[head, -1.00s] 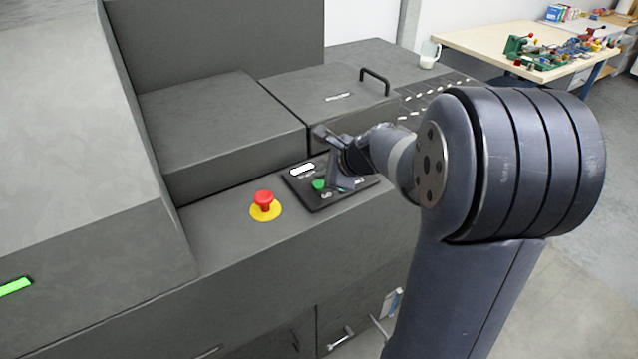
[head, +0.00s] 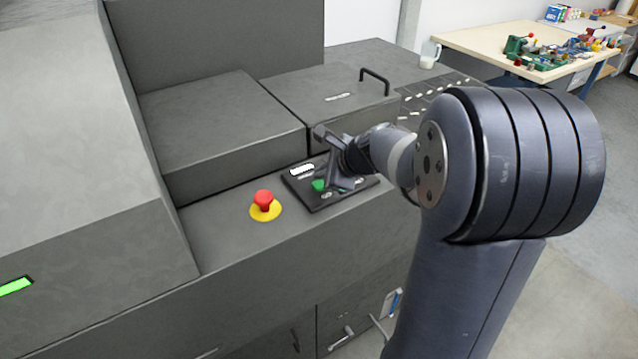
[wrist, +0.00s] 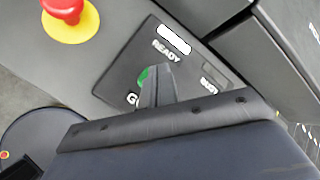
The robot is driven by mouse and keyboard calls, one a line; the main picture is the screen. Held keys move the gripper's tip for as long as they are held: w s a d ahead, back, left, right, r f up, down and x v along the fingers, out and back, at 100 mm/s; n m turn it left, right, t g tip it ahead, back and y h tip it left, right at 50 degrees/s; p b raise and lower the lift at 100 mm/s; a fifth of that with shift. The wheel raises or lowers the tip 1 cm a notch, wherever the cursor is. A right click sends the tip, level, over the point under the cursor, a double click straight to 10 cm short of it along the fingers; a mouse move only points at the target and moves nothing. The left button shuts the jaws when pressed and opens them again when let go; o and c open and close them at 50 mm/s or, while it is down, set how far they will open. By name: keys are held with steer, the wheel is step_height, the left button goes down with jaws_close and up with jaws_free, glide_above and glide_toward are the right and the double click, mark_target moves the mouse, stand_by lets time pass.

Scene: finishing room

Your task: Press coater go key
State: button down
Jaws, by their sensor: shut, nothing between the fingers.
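The coater's black key panel (head: 300,180) sits on the grey machine's front ledge. Its green go key (head: 318,186) shows in the head view, partly covered by my gripper. In the wrist view the green key (wrist: 143,76) shows as a sliver beside the fingers, near a "G" of its label. The white display marked READY (wrist: 173,39) is above it. My gripper (wrist: 158,72) is shut and empty, with its fingertips over or at the green key. It also shows in the head view (head: 331,184). I cannot tell whether the tips touch the key.
A red emergency stop button on a yellow base (head: 264,205) stands left of the panel. A lid with a black handle (head: 375,80) rises behind it. A white mug (head: 430,54) stands further back. A bench with colourful fixtures (head: 560,50) is far right.

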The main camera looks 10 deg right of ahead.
steer(key=shift+f, duration=0.1)
steer(key=shift+f+b, duration=0.3)
steer(key=shift+b, duration=0.05)
